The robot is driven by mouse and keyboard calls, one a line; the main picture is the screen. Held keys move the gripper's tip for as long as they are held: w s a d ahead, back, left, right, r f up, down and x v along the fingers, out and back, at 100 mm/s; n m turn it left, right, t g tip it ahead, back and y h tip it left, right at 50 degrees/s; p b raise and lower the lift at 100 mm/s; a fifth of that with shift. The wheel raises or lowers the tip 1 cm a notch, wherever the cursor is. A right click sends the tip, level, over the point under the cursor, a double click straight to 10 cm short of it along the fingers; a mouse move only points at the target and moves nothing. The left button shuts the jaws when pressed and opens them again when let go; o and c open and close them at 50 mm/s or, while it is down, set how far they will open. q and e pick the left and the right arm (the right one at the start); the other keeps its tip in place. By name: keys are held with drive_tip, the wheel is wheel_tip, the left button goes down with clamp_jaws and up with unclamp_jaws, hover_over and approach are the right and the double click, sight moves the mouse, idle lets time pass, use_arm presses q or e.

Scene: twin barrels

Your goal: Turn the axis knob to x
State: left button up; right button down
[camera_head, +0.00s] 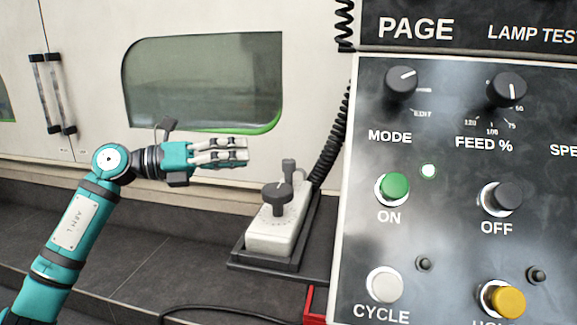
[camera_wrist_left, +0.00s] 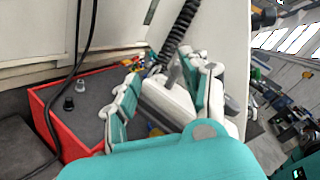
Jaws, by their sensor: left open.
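A white hand pendant (camera_head: 277,235) lies in a dark tray beside the machine. A black knob (camera_head: 277,194) stands on its face, with small marks around it that are too small to read. My left gripper (camera_head: 245,151) is above and to the left of the knob, apart from it, pointing right. In the left wrist view my gripper (camera_wrist_left: 165,80) has its fingers spread, with the white pendant (camera_wrist_left: 170,102) showing between and beyond them. The knob cannot be made out there. My right gripper is not in view.
A control panel (camera_head: 460,235) with several knobs and buttons fills the right side. A coiled black cable (camera_head: 332,145) hangs behind the pendant. A red-sided box (camera_wrist_left: 45,125) shows in the left wrist view. The machine door has a window (camera_head: 205,85).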

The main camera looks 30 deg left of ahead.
use_arm(q)
drive_tip(key=s+d+r+m+y, duration=0.2)
drive_tip(key=s+r+m+y, duration=0.4)
drive_tip(key=s, duration=0.5)
drive_tip(key=n+p, duration=0.1)
drive_tip(key=p, duration=0.3)
approach(286, 160)
drive_tip(key=w+d, duration=0.1)
drive_tip(key=shift+g, duration=0.3)
drive_tip(key=p+x, duration=0.3)
drive_tip(key=x, duration=0.5)
drive_tip(key=shift+w+f+p, duration=0.1)
drive_tip(key=shift+w+p, duration=0.25)
drive_tip(key=shift+p, duration=0.05)
drive_tip(key=shift+w+d+f, duration=0.2)
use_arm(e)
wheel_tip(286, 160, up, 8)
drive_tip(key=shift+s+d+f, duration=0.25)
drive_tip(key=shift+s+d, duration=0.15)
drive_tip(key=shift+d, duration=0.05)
use_arm(q)
drive_tip(key=shift+c, duration=0.2)
clamp_jaws()
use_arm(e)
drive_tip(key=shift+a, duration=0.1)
